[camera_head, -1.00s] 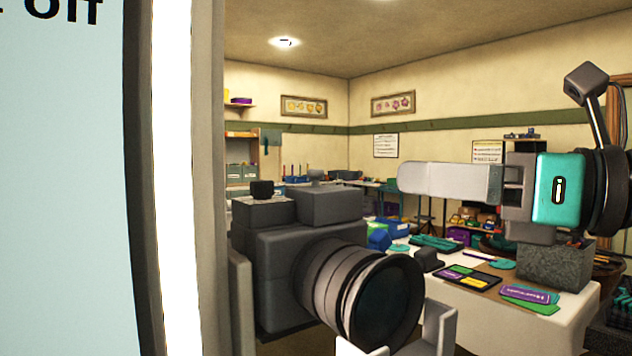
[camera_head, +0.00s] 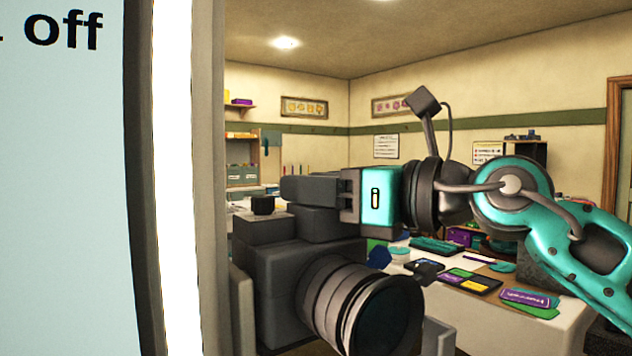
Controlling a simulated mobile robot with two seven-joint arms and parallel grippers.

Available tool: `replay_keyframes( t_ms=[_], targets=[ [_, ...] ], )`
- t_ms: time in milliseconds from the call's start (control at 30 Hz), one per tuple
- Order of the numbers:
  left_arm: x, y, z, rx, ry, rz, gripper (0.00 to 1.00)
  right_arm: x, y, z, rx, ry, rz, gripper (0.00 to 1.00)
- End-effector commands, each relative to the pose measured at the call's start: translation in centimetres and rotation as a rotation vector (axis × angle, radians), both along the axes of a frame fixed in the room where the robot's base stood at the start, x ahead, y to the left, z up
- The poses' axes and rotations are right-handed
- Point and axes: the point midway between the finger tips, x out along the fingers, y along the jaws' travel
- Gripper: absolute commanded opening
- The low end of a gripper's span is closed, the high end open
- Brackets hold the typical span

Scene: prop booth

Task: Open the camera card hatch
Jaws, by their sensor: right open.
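A dark grey camera (camera_head: 283,265) with a large black lens (camera_head: 365,305) stands low in the middle of the view, lens toward the lower right. It sits between pale grey upright holders (camera_head: 438,337). No card hatch can be made out on the faces I see. My right gripper (camera_head: 285,189), with a teal body, comes in from the right and points left. Its grey fingers are open and lie over the top of the camera, hiding part of its upper block; I cannot tell whether they touch it. My left gripper is not in view.
A pale blue panel (camera_head: 65,200) with a bright white edge strip (camera_head: 178,180) fills the left side, close to the camera. Behind, a white table (camera_head: 500,315) holds cards, including a purple one (camera_head: 525,297). Shelves (camera_head: 240,160) stand at the back.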

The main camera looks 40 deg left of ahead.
Motion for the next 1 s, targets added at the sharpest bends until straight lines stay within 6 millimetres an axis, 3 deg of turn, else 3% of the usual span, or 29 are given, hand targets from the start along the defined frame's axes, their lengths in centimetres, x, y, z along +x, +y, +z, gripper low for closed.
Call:
replay_keyframes(
  t_ms=[267, 700, 1000],
  targets=[
    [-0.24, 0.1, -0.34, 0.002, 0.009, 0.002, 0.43, 0.02, 0.09, 0.0, 0.0, 0.0, -0.001, 0.4],
    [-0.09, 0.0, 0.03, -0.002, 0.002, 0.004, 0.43, 0.01, 0.06, 0.01, 0.001, 0.0, 0.0, 0.0],
    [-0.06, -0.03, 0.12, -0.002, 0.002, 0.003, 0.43, 0.01, 0.05, 0.01, 0.001, 0.0, 0.0, 0.0]
  ],
)
